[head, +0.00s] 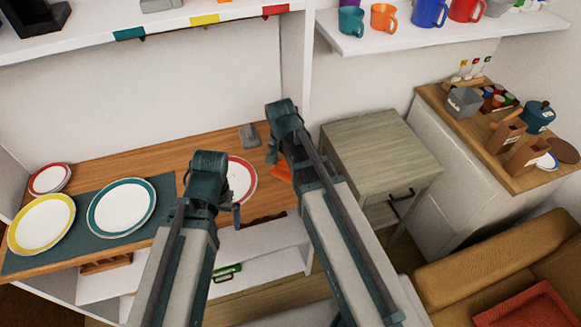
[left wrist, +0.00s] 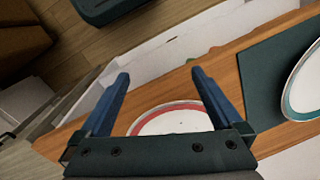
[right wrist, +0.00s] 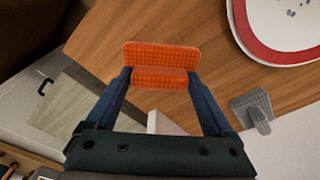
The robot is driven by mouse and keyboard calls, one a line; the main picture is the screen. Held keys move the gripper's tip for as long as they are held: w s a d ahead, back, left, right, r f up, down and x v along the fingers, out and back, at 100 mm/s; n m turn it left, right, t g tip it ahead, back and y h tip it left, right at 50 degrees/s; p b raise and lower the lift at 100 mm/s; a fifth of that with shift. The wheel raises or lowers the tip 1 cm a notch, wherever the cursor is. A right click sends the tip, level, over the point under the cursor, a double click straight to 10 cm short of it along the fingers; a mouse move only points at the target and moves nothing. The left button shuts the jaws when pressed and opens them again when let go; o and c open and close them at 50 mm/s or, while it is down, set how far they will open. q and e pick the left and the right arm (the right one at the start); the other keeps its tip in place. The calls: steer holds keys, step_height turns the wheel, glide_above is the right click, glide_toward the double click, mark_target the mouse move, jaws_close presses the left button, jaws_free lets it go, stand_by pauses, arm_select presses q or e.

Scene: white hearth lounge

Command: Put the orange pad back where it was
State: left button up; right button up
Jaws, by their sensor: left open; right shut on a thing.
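The orange pad (right wrist: 160,77), a textured block with a raised flat part, is held between the fingers of my right gripper (right wrist: 160,80). In the head view only a small part of the orange pad (head: 281,174) shows beside my right gripper (head: 276,160), above the wooden counter (head: 160,157). Whether the pad touches the counter I cannot tell. My left gripper (left wrist: 160,78) is open and empty over a red-rimmed plate (left wrist: 172,122). In the head view my left gripper (head: 229,210) is near that plate (head: 240,180), which is partly hidden.
A grey piece with a raised grip (head: 249,135) stands at the counter's back; it also shows in the right wrist view (right wrist: 250,108). A teal mat (head: 80,218) with plates lies left. A wooden cabinet (head: 380,148) stands right. A shelf (head: 200,22) hangs above.

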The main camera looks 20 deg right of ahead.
mark_target(285, 173)
steer(key=shift+f, duration=0.15)
steer(key=o, duration=0.9)
steer(key=r+p, duration=0.8)
steer(key=s+a+r+p, duration=0.1)
steer(key=r+p, duration=0.3)
steer(key=shift+r, duration=0.1)
